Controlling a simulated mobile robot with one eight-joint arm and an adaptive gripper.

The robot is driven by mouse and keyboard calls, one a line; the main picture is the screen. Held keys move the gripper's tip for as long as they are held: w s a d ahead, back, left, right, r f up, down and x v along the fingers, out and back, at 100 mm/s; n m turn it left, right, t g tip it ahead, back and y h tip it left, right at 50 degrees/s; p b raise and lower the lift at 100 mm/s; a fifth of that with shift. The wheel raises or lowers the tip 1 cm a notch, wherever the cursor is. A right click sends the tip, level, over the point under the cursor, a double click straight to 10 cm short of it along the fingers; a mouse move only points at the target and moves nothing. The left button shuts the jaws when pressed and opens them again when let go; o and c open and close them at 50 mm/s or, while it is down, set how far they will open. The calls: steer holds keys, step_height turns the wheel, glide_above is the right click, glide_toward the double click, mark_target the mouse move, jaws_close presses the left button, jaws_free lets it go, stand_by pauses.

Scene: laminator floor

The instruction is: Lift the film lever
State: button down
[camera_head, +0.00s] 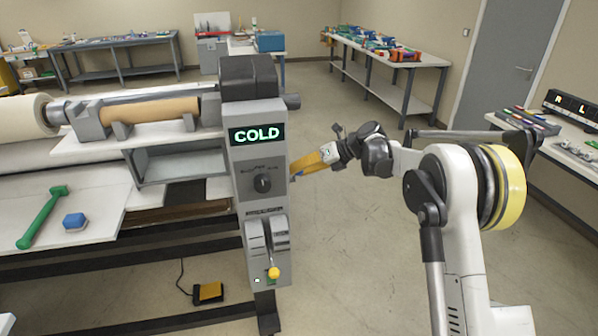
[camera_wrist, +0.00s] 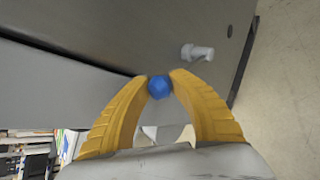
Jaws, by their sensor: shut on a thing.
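My gripper (camera_head: 297,173) is at the right side of the grey laminator column (camera_head: 247,190), with its yellow fingers against that side. In the wrist view, my gripper (camera_wrist: 160,84) is shut on a blue knob (camera_wrist: 159,89), held between the two fingertips. The knob appears to be the end of the film lever; the lever's arm is not clear in this view. A separate lever with a yellow ball (camera_head: 273,272) is low on the column's front.
A pale peg (camera_wrist: 197,52) sticks out of the grey side panel near my fingers. A yellow foot pedal (camera_head: 208,292) lies on the floor. The floor right of the column is clear.

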steer(key=shift+w+r, duration=0.15)
steer(key=shift+r, duration=0.05)
stand_by(0.4)
steer(key=c, duration=1.1)
jaws_free()
steer(key=v, duration=1.2)
steer(key=shift+w, duration=0.15)
steer(key=shift+r, duration=0.1)
